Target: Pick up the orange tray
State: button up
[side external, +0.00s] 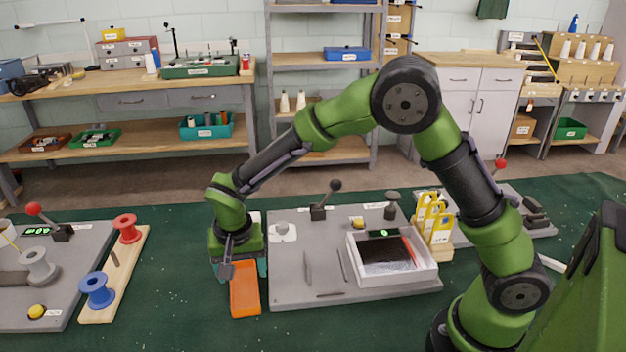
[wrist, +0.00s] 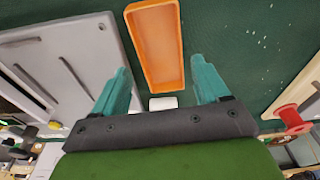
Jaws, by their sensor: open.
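The orange tray (side external: 244,297) is a shallow, long open box lying on the dark green table, left of the grey central plate. In the side external view my gripper (side external: 238,268) is over the tray's far end, pointing down. Part of that end is hidden behind it. In the wrist view the orange tray (wrist: 157,45) lies ahead of and between the two teal fingers of my gripper (wrist: 160,85). The tray looks empty.
The grey plate (side external: 290,290) with a white box (side external: 425,272) and levers stands close right of the tray. A wooden strip (side external: 110,300) with a red spool (side external: 127,228) and a blue spool (side external: 97,290) lies to the left. Green table between strip and tray is clear.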

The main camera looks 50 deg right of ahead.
aim_at(245, 288)
jog(key=f, duration=0.4)
jog(key=shift+w+d+f, duration=0.15)
jog(key=shift+w+d, duration=0.1)
jog(key=shift+w, duration=0.1)
jog(key=shift+c, duration=0.3)
jog(key=c, duration=0.8)
jog(key=shift+r, duration=0.2)
